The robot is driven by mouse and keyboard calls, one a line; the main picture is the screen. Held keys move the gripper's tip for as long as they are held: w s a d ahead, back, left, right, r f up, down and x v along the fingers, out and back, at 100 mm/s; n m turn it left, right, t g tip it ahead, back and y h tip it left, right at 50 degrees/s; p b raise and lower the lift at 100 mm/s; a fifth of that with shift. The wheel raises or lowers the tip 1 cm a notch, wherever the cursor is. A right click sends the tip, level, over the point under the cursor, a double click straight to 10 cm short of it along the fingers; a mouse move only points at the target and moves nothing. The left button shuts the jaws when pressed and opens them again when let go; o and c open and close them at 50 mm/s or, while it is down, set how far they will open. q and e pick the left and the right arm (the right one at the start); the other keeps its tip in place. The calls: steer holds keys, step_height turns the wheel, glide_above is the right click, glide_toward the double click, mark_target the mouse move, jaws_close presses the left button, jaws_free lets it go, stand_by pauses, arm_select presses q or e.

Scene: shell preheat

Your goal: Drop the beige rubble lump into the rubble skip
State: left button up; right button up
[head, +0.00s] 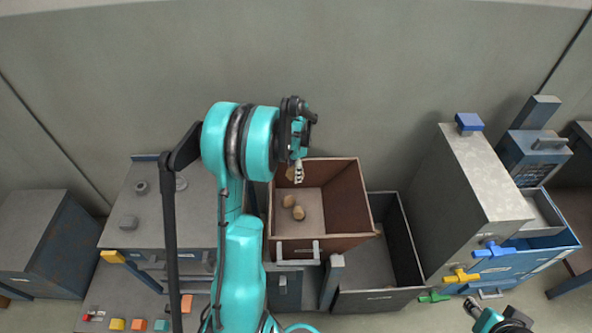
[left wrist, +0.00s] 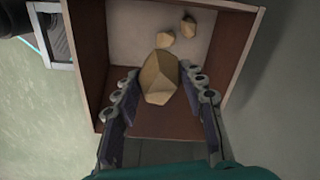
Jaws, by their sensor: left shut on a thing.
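My left gripper (head: 297,172) is over the back left part of an open box with brown walls (head: 345,195). It is shut on a beige faceted rubble lump (left wrist: 158,77), which sits between the two fingers in the left wrist view. In the head view the held lump (head: 290,173) is partly hidden by the gripper. Two smaller beige lumps (head: 298,212) lie on the box's pale floor. An open dark grey bin (head: 402,225) with an unreadable label stands right of the box. My right gripper (head: 478,308) shows only partly at the bottom right, its jaws unclear.
A grey bench (head: 150,205) stands on the left, with coloured blocks (head: 139,324) below. A tall grey cabinet (head: 465,185) with blue, yellow and green handles stands right of the dark bin. The brown box has a front handle (head: 298,250). The dark bin looks empty.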

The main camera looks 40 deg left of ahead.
arm_select(q)
step_height(320, 180, down, 6)
steer(key=b, duration=0.4)
steer(key=shift+r, duration=0.1)
steer(key=o, duration=1.3)
steer(key=shift+c, duration=0.2)
step_height(320, 180, up, 12)
steer(key=shift+d, duration=0.1)
